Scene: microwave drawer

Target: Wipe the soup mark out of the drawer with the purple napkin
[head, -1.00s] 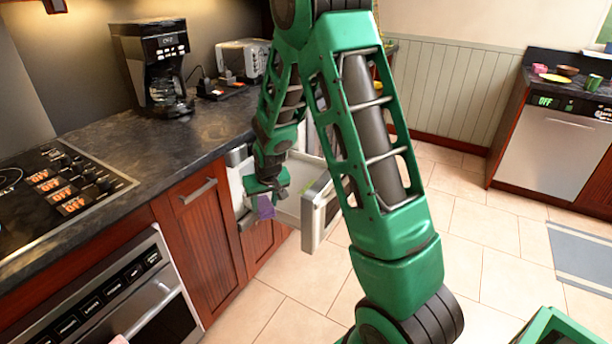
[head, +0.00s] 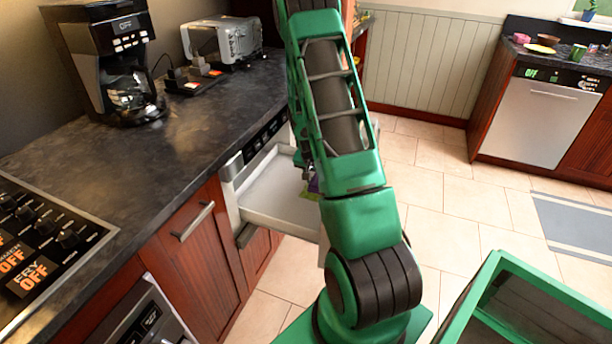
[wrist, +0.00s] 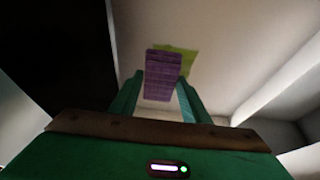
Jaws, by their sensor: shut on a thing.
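The purple napkin (wrist: 162,72) is held upright between the fingers of my gripper (wrist: 160,88), which is shut on it. In the wrist view, the yellow-green soup mark (wrist: 187,62) shows on the pale drawer floor, just behind and to the right of the napkin, which covers part of it. Whether the napkin touches the floor I cannot tell. In the head view, the open drawer (head: 262,207) extends from under the counter. A sliver of the purple napkin (head: 314,185) and a bit of the soup mark (head: 308,196) show beside my arm, which hides most of the gripper and the drawer front.
The dark counter (head: 180,150) runs above the drawer, with a coffee maker (head: 120,60) and toaster (head: 225,40) on it. A stove (head: 50,250) is at the left. Tiled floor (head: 450,205) is open at the right, before a dishwasher (head: 535,120).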

